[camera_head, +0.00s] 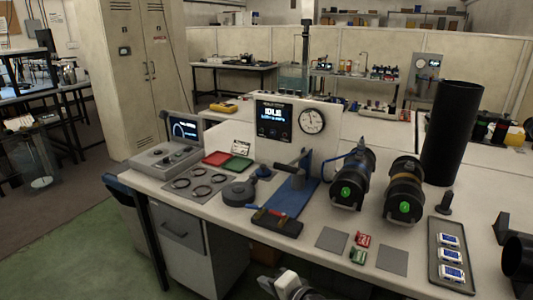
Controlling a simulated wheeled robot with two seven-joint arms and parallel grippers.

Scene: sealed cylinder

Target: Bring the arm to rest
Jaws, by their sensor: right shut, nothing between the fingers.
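My right gripper (284,284) shows at the bottom edge, low in front of the bench and partly cut off by the frame. It is shut and empty, apart from the things on the bench. My left gripper is not in view. Two dark cylinders with green-marked end caps, one on the left (350,180) and one on the right (404,188), lie on the white bench (290,262). A blue fixture with a dark lever (290,195) stands left of them.
A display panel reading IDLE (274,121) with a gauge stands behind. Red (217,158) and green (236,164) trays and several rings lie left. A tall black tube (452,133) and a tray (451,257) of small devices stand right. Black parts (519,257) sit at the right edge.

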